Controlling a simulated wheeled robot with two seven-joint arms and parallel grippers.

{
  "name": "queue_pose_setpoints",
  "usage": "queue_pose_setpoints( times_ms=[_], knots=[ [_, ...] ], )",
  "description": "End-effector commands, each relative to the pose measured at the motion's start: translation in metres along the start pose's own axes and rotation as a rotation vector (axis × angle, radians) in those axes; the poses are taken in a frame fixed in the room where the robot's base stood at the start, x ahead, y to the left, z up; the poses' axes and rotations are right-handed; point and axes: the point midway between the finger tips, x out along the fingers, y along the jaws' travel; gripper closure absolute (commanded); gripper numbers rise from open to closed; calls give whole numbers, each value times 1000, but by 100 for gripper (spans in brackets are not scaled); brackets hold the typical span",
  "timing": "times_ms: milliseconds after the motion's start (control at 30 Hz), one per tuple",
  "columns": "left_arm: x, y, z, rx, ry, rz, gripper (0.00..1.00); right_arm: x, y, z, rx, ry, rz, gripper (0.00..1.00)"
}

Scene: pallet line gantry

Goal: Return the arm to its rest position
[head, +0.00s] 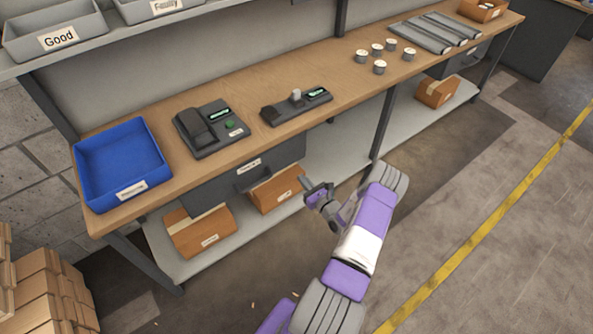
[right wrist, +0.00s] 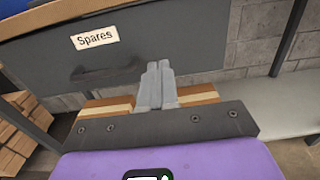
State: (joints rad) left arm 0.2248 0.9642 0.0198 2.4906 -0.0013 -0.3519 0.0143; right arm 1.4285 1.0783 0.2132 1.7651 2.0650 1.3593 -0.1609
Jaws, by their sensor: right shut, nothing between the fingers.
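My right arm, purple, white and grey, reaches up from the bottom of the head view. My right gripper (head: 305,183) is in front of the workbench (head: 240,120), beside its front edge and below the top. In the right wrist view the right gripper's two grey fingers (right wrist: 158,75) are together with nothing between them. They point toward a dark drawer labelled "Spares" (right wrist: 150,45) and look apart from it, though the gap is hard to judge. My left gripper does not show.
On the bench are a blue tray (head: 82,168), two dark devices (head: 205,140) (head: 275,113), several small white-topped cylinders (head: 380,68) and grey rails (head: 415,38). Cardboard boxes (head: 203,240) stand on the lower shelf. The floor to the right, with a yellow line (head: 490,222), is clear.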

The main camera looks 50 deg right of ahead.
Motion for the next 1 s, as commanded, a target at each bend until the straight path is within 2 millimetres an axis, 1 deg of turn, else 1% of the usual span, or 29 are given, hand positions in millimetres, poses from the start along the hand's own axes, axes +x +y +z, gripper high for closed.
queue_pose_setpoints(
  times_ms=[100, 333, 400, 467, 567, 600, 667, 700, 767, 800, 867, 900, 967, 1000],
  knots=[
    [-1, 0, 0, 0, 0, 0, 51, -6, 0, 0, 1, 1, 0, 100],
    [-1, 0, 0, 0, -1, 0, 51, -7, 1, -1, 1, 2, 3, 100],
    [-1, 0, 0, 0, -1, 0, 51, -5, 9, -2, 4, 9, 25, 100],
    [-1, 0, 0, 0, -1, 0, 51, -1, 24, -5, 8, 27, 71, 100],
    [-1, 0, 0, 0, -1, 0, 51, 5, 74, -12, 14, 83, 224, 100],
    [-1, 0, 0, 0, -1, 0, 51, 6, 101, -16, 12, 114, 307, 100],
    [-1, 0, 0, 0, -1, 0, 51, 3, 146, -23, 1, 166, 452, 100],
    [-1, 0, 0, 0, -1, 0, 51, -3, 176, -27, -13, 203, 555, 100],
    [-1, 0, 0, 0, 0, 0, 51, -17, 221, -33, -46, 257, 714, 100],
    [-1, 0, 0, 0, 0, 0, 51, -30, 248, -37, -75, 293, 822, 100],
    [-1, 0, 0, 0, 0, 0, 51, -54, 288, -43, -134, 342, 993, 100],
    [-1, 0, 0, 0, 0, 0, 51, -73, 312, -46, -185, 373, 1111, 100],
    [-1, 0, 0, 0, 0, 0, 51, -107, 344, -52, -288, 413, 1301, 100],
    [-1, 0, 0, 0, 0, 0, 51, -130, 359, -56, -370, 433, 1426, 100]
  ],
)
